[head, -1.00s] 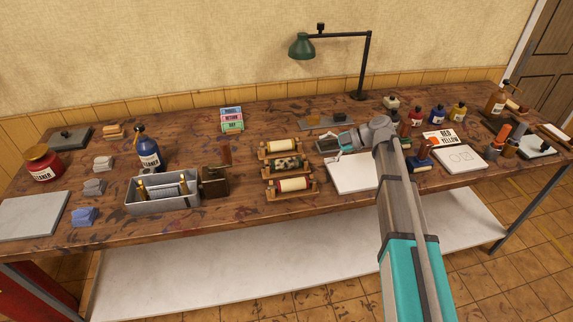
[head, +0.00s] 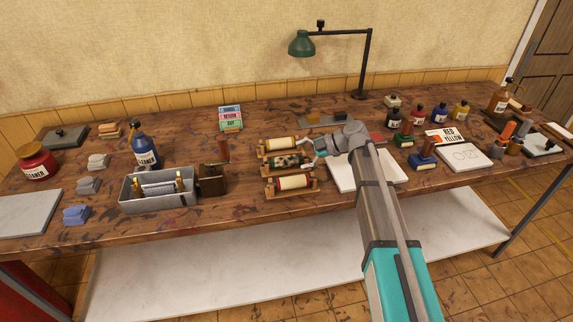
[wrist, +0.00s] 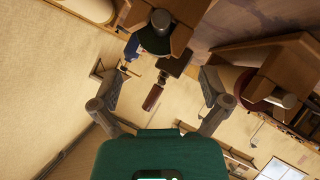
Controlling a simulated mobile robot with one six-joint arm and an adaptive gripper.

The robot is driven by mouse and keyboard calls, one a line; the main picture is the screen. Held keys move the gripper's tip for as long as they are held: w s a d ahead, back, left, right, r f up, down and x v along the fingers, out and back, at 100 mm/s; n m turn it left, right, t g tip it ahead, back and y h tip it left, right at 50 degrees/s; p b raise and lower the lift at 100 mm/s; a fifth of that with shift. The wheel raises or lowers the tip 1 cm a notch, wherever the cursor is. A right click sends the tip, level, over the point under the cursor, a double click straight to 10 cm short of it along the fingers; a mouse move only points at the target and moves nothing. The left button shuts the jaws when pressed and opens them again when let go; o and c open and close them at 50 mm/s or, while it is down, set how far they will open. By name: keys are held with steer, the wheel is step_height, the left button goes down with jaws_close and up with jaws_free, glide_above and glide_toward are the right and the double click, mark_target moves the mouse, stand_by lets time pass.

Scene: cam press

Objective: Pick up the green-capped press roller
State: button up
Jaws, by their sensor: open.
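The green-capped press roller shows its dark green end (wrist: 155,42) at the top middle of the wrist view, in a wooden holder. It appears to be the middle, dark-patterned roller (head: 286,162) of three racked rollers in the head view. My gripper (head: 313,148) is just right of the rollers, above the table. In the wrist view my gripper (wrist: 158,82) has its two fingers spread wide, with nothing between them. The green end lies ahead of the fingertips, apart from them. Much of that roller's body is hidden in the wrist view.
A cream roller (head: 282,144) lies behind, and a red-ended roller (head: 293,183) in front; its end (wrist: 262,88) is close to my right finger in the wrist view. A white tray (head: 392,181) lies under my arm. A brown crank box (head: 212,180) stands left of the rollers.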

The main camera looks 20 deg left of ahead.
mark_target(289, 160)
steer(key=shift+a, duration=0.1)
steer(key=b+x, duration=0.2)
steer(key=x, duration=0.2)
steer(key=shift+s+f, duration=0.15)
steer(key=shift+f, duration=0.05)
steer(key=shift+s+a+r+b, duration=0.1)
steer(key=shift+s+a+b, duration=0.15)
steer(key=shift+a+b, duration=0.05)
steer(key=shift+w+a+f, duration=0.15)
steer(key=shift+a+f, duration=0.05)
steer(key=shift+f, duration=0.05)
steer(key=shift+d+r, duration=0.1)
jaws_close()
stand_by(0.4)
